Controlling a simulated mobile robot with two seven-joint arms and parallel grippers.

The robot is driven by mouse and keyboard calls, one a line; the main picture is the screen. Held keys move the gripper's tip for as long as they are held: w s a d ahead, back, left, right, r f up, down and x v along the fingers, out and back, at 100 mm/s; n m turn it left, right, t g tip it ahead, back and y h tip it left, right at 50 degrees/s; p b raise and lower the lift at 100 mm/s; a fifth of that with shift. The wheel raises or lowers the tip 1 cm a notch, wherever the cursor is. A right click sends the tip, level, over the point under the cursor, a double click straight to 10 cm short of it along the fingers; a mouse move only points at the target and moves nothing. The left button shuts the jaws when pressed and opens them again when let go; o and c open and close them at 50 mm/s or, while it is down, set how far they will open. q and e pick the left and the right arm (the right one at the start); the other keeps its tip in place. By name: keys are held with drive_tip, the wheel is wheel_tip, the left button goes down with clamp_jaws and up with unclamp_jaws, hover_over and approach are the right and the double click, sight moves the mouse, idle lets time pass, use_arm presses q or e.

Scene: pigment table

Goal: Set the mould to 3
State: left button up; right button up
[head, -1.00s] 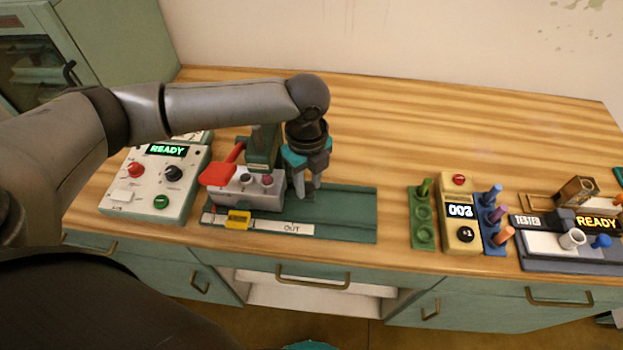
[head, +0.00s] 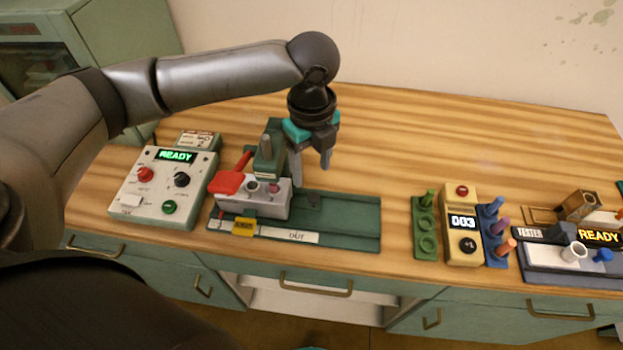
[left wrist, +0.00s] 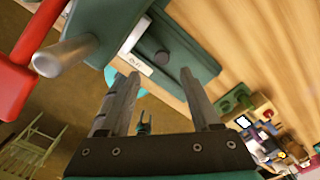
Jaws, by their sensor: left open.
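The press (head: 252,195) has a red lever (head: 228,182), a pale block with small knobs and a yellow tag (head: 243,227). It stands on the left part of a green base (head: 350,215) with an "OUT" strip (head: 295,236). A small dark piece (head: 313,198) sits on the base right of the block; it also shows in the left wrist view (left wrist: 160,57). No part is legibly marked as the mould, and no mould setting can be read. My left gripper (head: 311,172) is open and empty, above the base just right of the press. My right gripper is out of view.
Left of the press, a white control box (head: 165,185) reads READY, with red and black knobs and a green button. To the right stand a green peg rack (head: 425,240), a cream counter (head: 463,205) showing 003, a blue peg rack (head: 494,245) and a tester (head: 540,255). The table behind is clear.

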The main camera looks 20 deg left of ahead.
use_arm(q)
wheel_tip(320, 180, up, 7)
drive_tip(key=shift+p, duration=0.4)
